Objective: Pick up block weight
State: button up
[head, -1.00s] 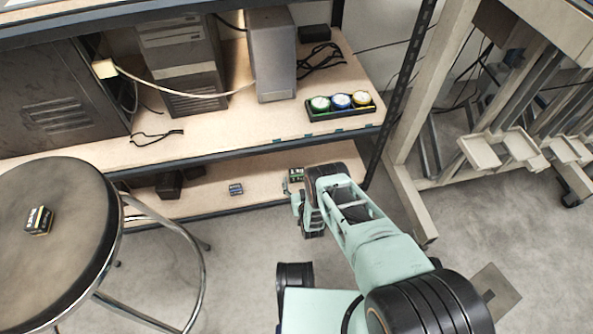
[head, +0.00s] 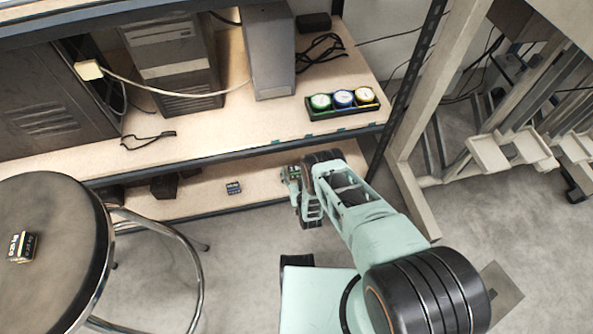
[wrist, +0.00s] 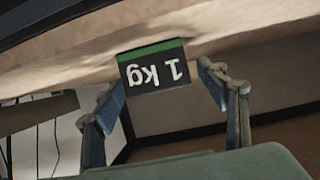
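A dark block weight (wrist: 153,70) marked "1 kg" with a green band fills the middle of the wrist view. It stands on a pale wooden surface and its label appears upside down. My gripper (wrist: 158,80) is open, with one finger on each side of the block; small gaps show, and I see no contact. In the head view my gripper (head: 291,182) is at the lower shelf and hides most of that block. A smaller block with a blue band (head: 233,188) lies on the lower shelf to the left. Another block with a yellow band (head: 22,246) sits on the stool.
The upper shelf (head: 225,125) is close above and behind my gripper. It bears a black tray (head: 343,111) of round coloured items and a computer tower (head: 180,60). The round stool (head: 60,215) stands at left. A rack post (head: 407,90) is at right.

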grip_shut()
jog(key=shift+w+r, duration=0.15)
dwell(0.4)
jog(key=shift+r, duration=0.15)
